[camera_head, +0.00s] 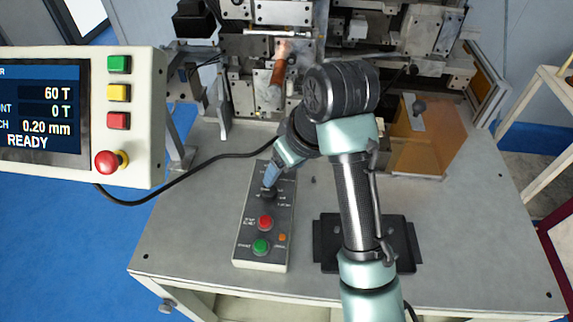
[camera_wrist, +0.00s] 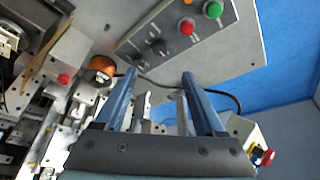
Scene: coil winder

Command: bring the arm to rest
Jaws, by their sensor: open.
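My gripper (camera_head: 271,178) hangs in front of the upper part of a grey control box (camera_head: 242,250) in the head view. In the wrist view, its two blue fingers (camera_wrist: 160,78) are spread apart with nothing between them. The box's black knob (camera_wrist: 157,46) lies beyond the fingertips, with a visible gap in the picture. In the head view, the fingers overlap the knob (camera_head: 268,192), so the true distance is hard to tell. My arm is bent at the elbow above the table.
The winding machine (camera_head: 275,60) with a copper-coloured coil stands behind my gripper. A display panel (camera_head: 130,140) reading READY is at the left. A black cable (camera_head: 185,185) crosses the table. An amber guard (camera_head: 425,140) stands at the right.

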